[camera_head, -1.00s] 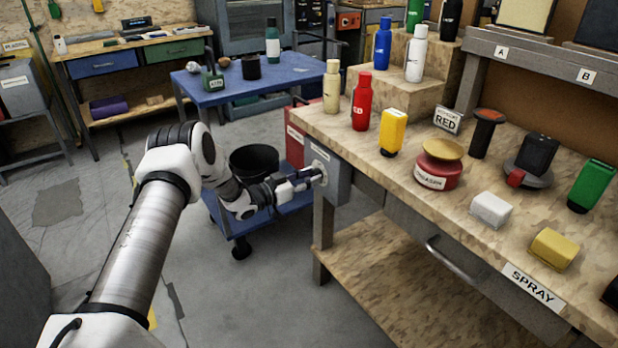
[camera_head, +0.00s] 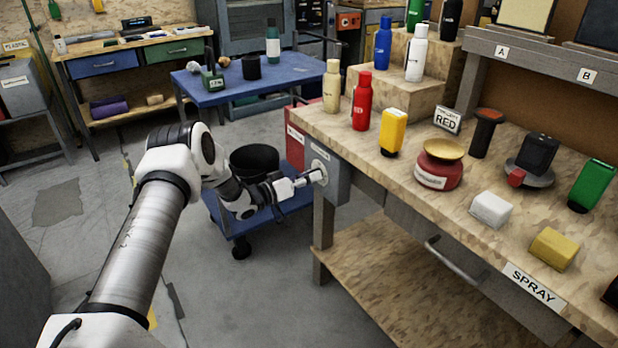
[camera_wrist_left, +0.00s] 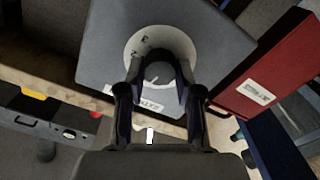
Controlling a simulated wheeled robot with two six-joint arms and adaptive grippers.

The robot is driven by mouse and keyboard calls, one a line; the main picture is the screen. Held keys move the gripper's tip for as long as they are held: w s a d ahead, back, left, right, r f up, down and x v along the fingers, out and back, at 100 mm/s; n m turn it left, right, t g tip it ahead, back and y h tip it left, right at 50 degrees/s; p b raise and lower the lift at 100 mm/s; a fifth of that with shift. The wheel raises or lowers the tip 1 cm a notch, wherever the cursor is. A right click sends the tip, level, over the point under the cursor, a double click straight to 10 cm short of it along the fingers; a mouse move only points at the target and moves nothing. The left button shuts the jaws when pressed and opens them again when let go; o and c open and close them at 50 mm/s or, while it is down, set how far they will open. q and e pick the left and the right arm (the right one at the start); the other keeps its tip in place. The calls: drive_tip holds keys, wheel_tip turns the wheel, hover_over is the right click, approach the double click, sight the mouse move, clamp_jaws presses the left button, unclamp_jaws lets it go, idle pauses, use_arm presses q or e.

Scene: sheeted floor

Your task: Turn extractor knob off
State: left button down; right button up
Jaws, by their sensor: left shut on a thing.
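The extractor knob sits on a round pale dial plate (camera_head: 319,171) on the side of a grey box (camera_head: 342,184) at the bench's near left corner. In the left wrist view the dial plate (camera_wrist_left: 180,42) carries small dark marks, and the knob (camera_wrist_left: 159,73) is between the fingertips. My left gripper (camera_head: 313,178) reaches the dial from the left and is shut on the knob; the fingers (camera_wrist_left: 160,80) hide much of it. The knob's exact pointing direction cannot be told. My right gripper is not in view.
A red box (camera_head: 299,140) stands beside the grey box. A blue cart with a black bucket (camera_head: 254,161) is behind my left forearm. The workbench (camera_head: 400,185) holds bottles, a red-based round device (camera_head: 439,166) and blocks. The floor in front is clear.

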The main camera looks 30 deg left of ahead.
use_arm(q)
drive_tip(key=shift+r+n, duration=0.1)
drive_tip(key=shift+n, duration=1)
drive_tip(key=c, duration=0.8)
unclamp_jaws()
drive_tip(key=shift+w, duration=0.1)
drive_tip(key=shift+o, duration=0.2)
drive_tip(key=v, duration=1.2)
